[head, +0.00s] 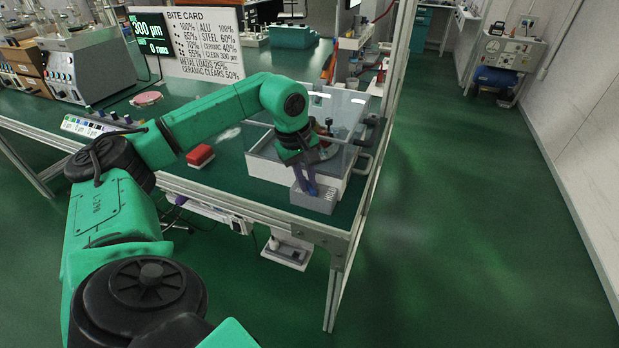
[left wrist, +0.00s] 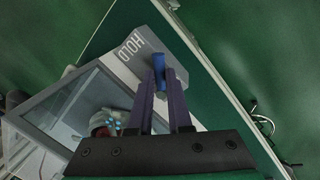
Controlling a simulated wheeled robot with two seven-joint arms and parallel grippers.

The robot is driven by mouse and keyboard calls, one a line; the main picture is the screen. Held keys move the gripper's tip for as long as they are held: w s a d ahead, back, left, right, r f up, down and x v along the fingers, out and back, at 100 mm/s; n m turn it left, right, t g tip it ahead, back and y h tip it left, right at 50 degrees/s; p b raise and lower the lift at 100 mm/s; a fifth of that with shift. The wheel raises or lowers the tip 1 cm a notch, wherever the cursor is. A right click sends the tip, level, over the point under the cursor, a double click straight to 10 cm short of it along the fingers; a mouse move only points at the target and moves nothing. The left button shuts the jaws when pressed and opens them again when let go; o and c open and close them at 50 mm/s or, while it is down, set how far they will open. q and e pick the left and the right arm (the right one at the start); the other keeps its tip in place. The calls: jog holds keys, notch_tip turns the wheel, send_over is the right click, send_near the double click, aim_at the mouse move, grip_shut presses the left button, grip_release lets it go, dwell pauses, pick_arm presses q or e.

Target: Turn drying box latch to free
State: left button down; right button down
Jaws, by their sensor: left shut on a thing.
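The drying box (head: 262,166) is a white box with a clear cover at the right front corner of the green table. On its front is a grey block (head: 325,204) marked HOLD; the lettering also shows in the left wrist view (left wrist: 124,52). The blue latch (left wrist: 158,68) stands at this block. My left gripper (head: 309,188) reaches down to it from above. Its purple fingers (left wrist: 160,88) are shut on the latch, with the blue end showing between and beyond the tips. The latch is mostly hidden in the head view. My right gripper is not in view.
A red block (head: 200,155) lies left of the box. The table's front rail (head: 255,208) runs close to the box. A sign (head: 200,45) and a screen stand behind. The floor at right is clear.

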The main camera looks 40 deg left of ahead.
pick_arm(q)
jog(key=shift+s+a+m+h, duration=0.15)
jog(key=shift+s+a+m, duration=0.05)
jog(key=shift+m, duration=0.9)
jog(key=shift+s+a+m+h, duration=0.15)
jog(key=shift+s+a+m, duration=0.05)
jog(key=shift+m, duration=0.9)
jog(key=c, duration=1.1)
grip_release()
jog(key=shift+r, duration=0.1)
jog(key=p+v, duration=0.2)
jog(key=v, duration=1.2)
jog(key=shift+a+r+p, duration=0.1)
jog(key=shift+r+p, duration=0.15)
jog(key=shift+p, duration=0.1)
